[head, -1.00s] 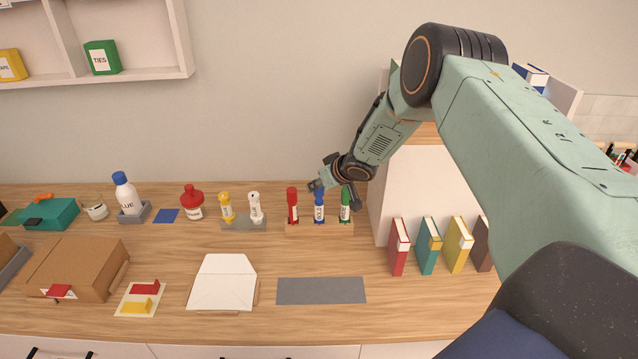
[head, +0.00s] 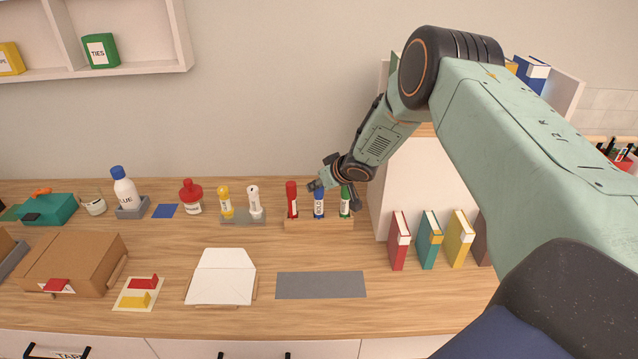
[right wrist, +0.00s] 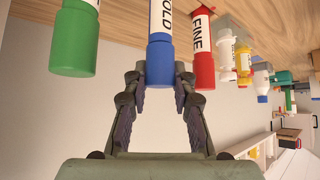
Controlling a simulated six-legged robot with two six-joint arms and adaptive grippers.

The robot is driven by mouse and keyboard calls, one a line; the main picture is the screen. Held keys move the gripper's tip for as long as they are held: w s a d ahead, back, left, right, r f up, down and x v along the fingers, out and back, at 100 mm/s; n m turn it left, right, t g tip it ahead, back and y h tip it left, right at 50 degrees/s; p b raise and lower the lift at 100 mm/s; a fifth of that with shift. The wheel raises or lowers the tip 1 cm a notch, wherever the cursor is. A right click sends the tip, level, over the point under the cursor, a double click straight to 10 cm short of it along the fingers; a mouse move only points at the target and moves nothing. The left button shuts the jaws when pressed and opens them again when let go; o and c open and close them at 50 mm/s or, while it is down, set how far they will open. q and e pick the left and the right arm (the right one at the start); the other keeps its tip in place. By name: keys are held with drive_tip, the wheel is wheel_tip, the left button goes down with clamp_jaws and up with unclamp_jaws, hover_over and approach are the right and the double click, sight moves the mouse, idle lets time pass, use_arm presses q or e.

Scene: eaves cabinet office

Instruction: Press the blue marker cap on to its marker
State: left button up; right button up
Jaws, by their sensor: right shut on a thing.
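The blue marker (head: 319,207) stands upright in a wooden block (head: 303,224), between a red marker (head: 292,206) and a green marker (head: 345,208). Its white body reads "OLD" in the right wrist view (right wrist: 161,16). The blue cap (right wrist: 160,58) is on the end of that body, in line with it, with no clear gap between them. My right gripper (right wrist: 160,80) is shut on the blue cap from its free end. In the head view the right gripper (head: 333,187) partly hides the cap and the green marker's top. My left gripper is out of view.
The red cap (right wrist: 204,72) and green cap (right wrist: 74,52) flank the fingers closely. A grey holder (head: 243,224) with yellow and white bottles stands left of the block. A grey mat (head: 321,285) lies in front. Upright books (head: 399,241) and a pale cabinet stand right.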

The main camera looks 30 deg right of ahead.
drive_tip(key=shift+f, duration=0.15)
drive_tip(key=o, duration=0.8)
drive_tip(key=shift+f, duration=0.1)
drive_tip(key=shift+v, duration=6.1)
